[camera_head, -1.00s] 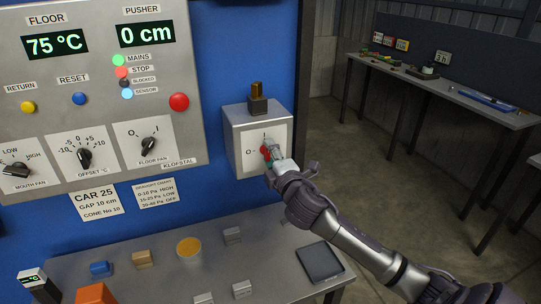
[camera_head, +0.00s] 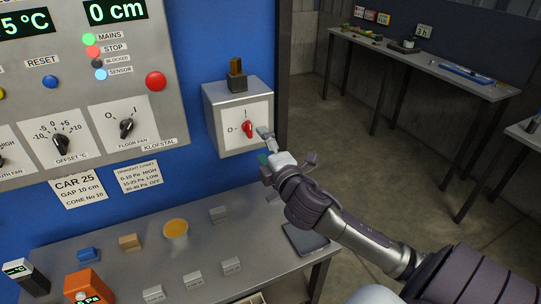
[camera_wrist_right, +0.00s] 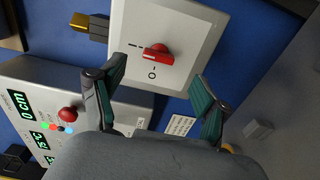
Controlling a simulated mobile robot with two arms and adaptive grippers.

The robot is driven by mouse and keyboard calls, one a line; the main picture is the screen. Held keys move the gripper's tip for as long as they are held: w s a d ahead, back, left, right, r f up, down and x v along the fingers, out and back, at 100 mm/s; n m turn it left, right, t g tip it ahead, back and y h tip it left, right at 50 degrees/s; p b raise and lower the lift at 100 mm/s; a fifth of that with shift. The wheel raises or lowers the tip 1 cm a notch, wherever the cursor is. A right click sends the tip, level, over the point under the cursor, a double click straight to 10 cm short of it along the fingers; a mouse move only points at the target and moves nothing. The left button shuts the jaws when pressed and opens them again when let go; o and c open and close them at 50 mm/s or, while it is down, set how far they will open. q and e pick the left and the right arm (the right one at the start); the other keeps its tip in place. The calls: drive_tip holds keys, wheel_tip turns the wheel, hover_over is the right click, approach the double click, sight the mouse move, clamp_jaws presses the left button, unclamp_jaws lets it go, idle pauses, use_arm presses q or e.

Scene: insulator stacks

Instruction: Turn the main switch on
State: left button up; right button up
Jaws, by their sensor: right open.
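The main switch is a red rotary knob (camera_head: 248,129) on the white plate of a grey box (camera_head: 238,98) fixed to the blue wall. The plate has an O mark at left and an I mark at top. The knob stands nearly upright, with its handle toward I. The right wrist view shows the knob (camera_wrist_right: 157,55) in line with the I dash, not the O. My right gripper (camera_head: 265,148) is open and empty, just below and right of the knob, apart from it. Its two teal-padded fingers (camera_wrist_right: 158,88) are spread wide. My left gripper is out of view.
A grey control panel (camera_head: 180,100) with dials and lit lamps is left of the box. A black-and-yellow block (camera_head: 236,75) sits on top of the box. Below, a metal table (camera_head: 120,257) carries small blocks, an orange gauge and a dark tablet. Open floor lies at right.

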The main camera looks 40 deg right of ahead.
drive_tip(key=v, duration=0.5)
idle(0.4)
drive_tip(key=s+a+f+m+g, duration=0.2)
drive_tip(key=s+f+m+g, duration=0.2)
drive_tip(key=f, duration=0.4)
drive_tip(key=s+a+f+m+g, duration=0.25)
drive_tip(key=s+f+m, duration=0.2)
drive_tip(key=f, duration=0.35)
drive_tip(key=s+a+f+m+g+y, duration=0.2)
drive_tip(key=s+a+f+g, duration=0.25)
drive_tip(key=s, duration=0.25)
drive_tip(key=s+a+f+m+g+y, duration=0.3)
drive_tip(key=s+a+f, duration=0.1)
drive_tip(key=s+a, duration=0.25)
wheel_tip(320, 180, down, 24)
drive_tip(key=s+g, duration=0.1)
drive_tip(key=s+d+f, duration=0.2)
drive_tip(key=s+f, duration=0.7)
drive_tip(key=s+d+f+g, duration=0.1)
drive_tip(key=s+f, duration=0.7)
drive_tip(key=f, duration=0.1)
drive_tip(key=shift+s+d+n+h, duration=0.3)
drive_tip(key=shift+s+d+n, duration=0.05)
drive_tip(key=shift+s, duration=0.05)
